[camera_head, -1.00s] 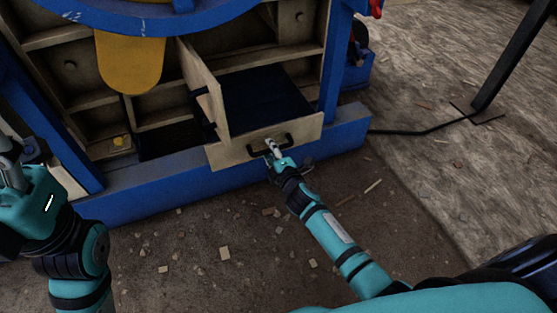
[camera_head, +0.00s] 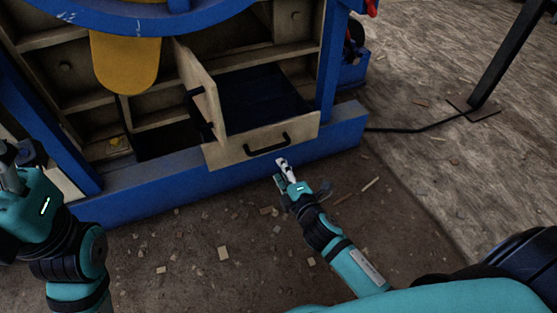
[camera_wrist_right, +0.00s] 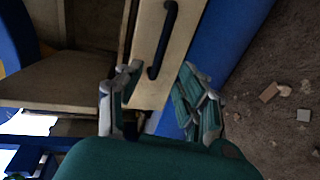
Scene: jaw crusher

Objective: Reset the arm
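My right arm (camera_head: 330,245) reaches in from the lower right in the head view. Its gripper (camera_head: 283,165) is in front of the open drawer (camera_head: 225,152), just below and right of the black handle (camera_head: 267,144), and apart from it. In the right wrist view the gripper's two fingers (camera_wrist_right: 160,95) are spread with nothing between them, and the handle (camera_wrist_right: 163,40) lies beyond. My left arm (camera_head: 75,262) is bent at the left edge; the left gripper's fingertips (camera_head: 8,165) are partly cut off, so its state is unclear.
Small wood chips and stones lie on the brown floor (camera_head: 190,260). A black post (camera_head: 505,60) with a cable stands at the right. The floor between my arms is clear of large objects.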

